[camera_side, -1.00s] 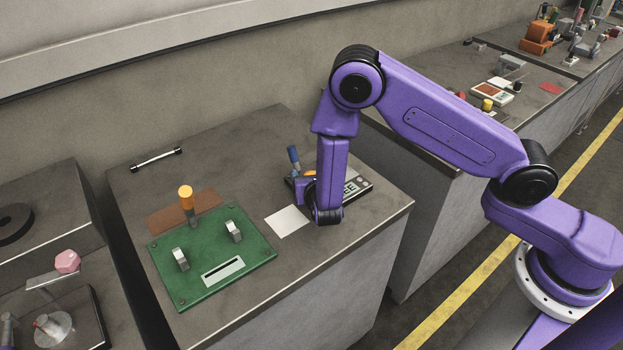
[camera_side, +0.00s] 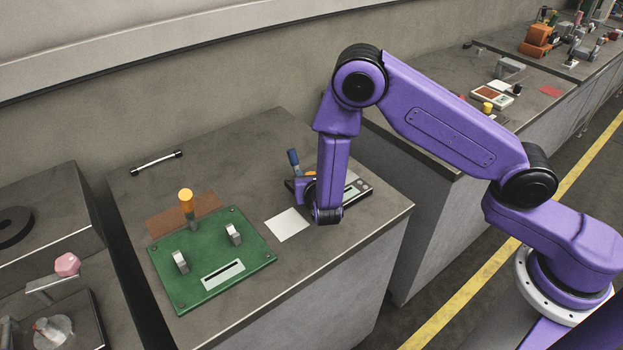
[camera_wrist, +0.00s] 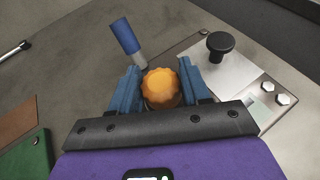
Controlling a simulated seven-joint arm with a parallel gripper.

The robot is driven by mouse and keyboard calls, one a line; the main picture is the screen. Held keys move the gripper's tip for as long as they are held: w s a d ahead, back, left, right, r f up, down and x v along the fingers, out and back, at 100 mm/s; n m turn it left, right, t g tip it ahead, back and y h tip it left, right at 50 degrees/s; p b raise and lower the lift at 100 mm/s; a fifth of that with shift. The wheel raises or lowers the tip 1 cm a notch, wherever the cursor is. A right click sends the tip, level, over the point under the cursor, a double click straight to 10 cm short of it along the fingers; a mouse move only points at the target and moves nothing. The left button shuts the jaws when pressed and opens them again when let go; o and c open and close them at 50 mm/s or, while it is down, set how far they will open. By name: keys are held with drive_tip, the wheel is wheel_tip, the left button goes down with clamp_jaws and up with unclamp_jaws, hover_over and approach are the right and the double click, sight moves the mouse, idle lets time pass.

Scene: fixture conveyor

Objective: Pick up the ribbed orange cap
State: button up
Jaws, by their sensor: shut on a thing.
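The ribbed orange cap (camera_wrist: 161,87) sits between my gripper's two blue fingers in the wrist view, one finger touching or nearly touching each side. My gripper (camera_wrist: 161,90) is shut on it. In the side view my gripper (camera_side: 305,186) is low over the right part of the near bench, and only a sliver of the cap (camera_side: 310,174) shows behind it. The cap's underside is hidden, so I cannot tell whether it rests on anything.
A blue-handled tool (camera_wrist: 126,38) stands close beside the left finger. A black knob (camera_wrist: 220,43) rises from a plate at right. A white card (camera_side: 288,224) lies between; the bench's back is mostly clear.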

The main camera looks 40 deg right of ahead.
drive_tip(key=shift+r, duration=0.5)
drive_tip(key=s+d+r, duration=0.3)
drive_tip(key=s+r, duration=0.8)
drive_tip(key=s, duration=0.2)
drive_tip(key=shift+s+d, duration=0.25)
drive_tip(key=shift+r, duration=0.15)
idle(0.6)
hover_over(287, 224)
wheel_tip(287, 224, down, 7)
drive_tip(key=shift+f, duration=0.2)
drive_tip(key=shift+f, duration=3.35)
